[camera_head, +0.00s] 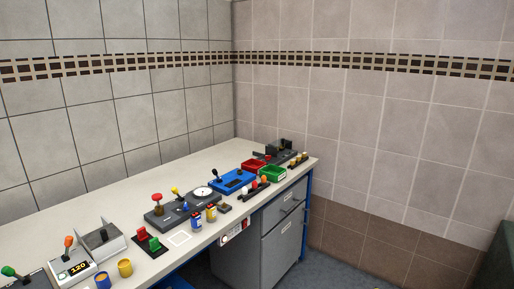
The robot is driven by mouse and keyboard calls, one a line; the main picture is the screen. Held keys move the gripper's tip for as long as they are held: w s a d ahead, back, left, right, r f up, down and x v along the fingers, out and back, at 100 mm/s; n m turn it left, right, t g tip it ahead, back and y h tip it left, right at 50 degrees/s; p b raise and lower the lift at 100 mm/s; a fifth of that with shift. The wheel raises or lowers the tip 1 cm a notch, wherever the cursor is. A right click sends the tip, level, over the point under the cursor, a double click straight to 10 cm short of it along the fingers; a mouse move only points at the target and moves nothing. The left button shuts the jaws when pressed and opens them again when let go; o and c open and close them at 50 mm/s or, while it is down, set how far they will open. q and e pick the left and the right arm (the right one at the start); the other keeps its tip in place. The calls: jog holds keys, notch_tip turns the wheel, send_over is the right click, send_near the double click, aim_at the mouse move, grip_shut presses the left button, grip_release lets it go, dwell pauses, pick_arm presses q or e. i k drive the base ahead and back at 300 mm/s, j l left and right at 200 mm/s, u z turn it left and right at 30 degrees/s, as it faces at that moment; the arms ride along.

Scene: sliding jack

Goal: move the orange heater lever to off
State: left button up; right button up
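An orange-knobbed lever (68,241) stands on a pale box with a black display (75,268) reading 120, at the lower left of the bench. I take it to be the orange heater lever. It stands roughly upright; its off mark is too small to read.
The long bench (100,198) runs along the tiled wall. A green-knobbed lever (8,271) stands left of the heater box, and a grey slanted unit (104,236) to its right. Blue (103,281) and yellow (125,267) cups stand in front. The back of the bench is clear.

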aim_at(69, 242)
jog(key=i+l, duration=0.15)
jog(key=i+l+u, duration=0.15)
jog(key=l+u, duration=0.15)
jog(key=u, duration=0.15)
jog(key=i+l+u, duration=0.15)
jog(key=l+u, duration=0.3)
jog(key=u, duration=1)
